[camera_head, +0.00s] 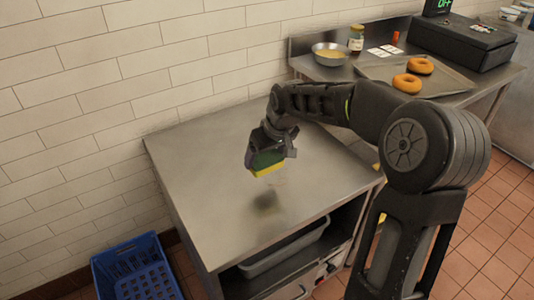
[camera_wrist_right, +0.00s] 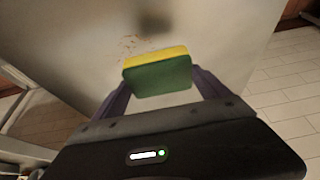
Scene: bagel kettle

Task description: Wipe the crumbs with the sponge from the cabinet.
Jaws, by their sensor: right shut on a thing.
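The sponge (camera_head: 266,164) is green with a yellow face and sits in my right gripper (camera_head: 268,158), above the steel cabinet top. The sponge (camera_wrist_right: 158,75) also shows in the right wrist view, between the two fingers of the right gripper (camera_wrist_right: 160,85), which is shut on it. The yellow face points down toward the surface. The crumbs (camera_wrist_right: 130,44) are small brown specks on the cabinet top (camera_wrist_right: 75,30), just beyond the sponge. In the head view the crumbs (camera_head: 277,182) are faint, close below the sponge. The cabinet (camera_head: 200,170) has an open front. My left gripper is not in view.
A grey tub (camera_head: 285,250) is on the cabinet's shelf. A blue crate (camera_head: 137,268) stands on the floor at left. A counter behind holds a bowl (camera_head: 330,54), a jar (camera_head: 356,38), bagels (camera_head: 407,83) on a tray and a dark appliance (camera_head: 465,42). The cabinet top is otherwise clear.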

